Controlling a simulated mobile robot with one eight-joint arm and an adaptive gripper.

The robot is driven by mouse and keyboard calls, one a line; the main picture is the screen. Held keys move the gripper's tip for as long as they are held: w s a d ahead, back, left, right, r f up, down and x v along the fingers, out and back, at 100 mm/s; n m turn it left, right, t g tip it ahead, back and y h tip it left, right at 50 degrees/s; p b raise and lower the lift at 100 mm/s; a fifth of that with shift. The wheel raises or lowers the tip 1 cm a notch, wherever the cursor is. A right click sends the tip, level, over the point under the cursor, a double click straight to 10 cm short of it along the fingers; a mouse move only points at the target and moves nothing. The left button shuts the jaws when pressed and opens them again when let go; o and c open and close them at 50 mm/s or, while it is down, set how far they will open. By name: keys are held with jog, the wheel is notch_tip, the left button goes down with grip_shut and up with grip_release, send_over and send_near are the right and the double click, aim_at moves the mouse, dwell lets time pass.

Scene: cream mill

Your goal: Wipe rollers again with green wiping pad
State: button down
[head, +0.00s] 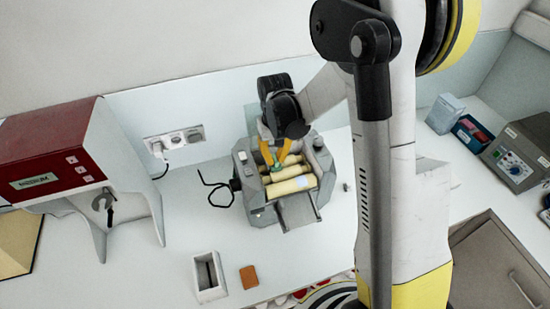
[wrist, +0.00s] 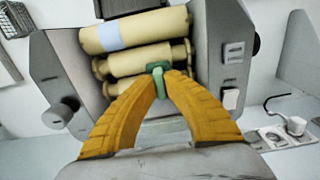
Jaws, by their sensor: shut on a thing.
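The mill (head: 245,180) is a grey machine on the white counter with three cream-coloured rollers (head: 290,187) lying side by side. In the wrist view the rollers (wrist: 135,31) fill the space between the grey side walls; the outermost one has a pale blue-white patch. My gripper (head: 277,163), with orange fingers, reaches down over the rollers from behind. In the wrist view its fingertips are shut on the green wiping pad (wrist: 158,78), which is at the roller nearest my gripper. I cannot tell whether the pad touches it. Most of the pad shows between the fingertips.
An orange-brown block (head: 249,277) and a white slotted holder (head: 208,278) stand on the counter in front. A red and grey machine (head: 60,150) is at left. Boxes (head: 471,133) and a grey control unit (head: 520,150) are at right. A wall socket (head: 175,140) is behind.

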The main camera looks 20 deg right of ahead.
jog(key=shift+f, duration=0.2)
jog(key=shift+w+r+b, duration=0.15)
jog(key=shift+w+b, duration=0.15)
jog(key=shift+w, duration=0.75)
jog(key=shift+s+b, duration=0.35)
jog(key=shift+s, duration=0.7)
jog(key=shift+w+f+b, duration=0.3)
jog(key=shift+w+b, duration=0.05)
jog(key=shift+w, duration=0.6)
jog(key=shift+s+r, duration=0.15)
jog(key=shift+s, duration=0.85)
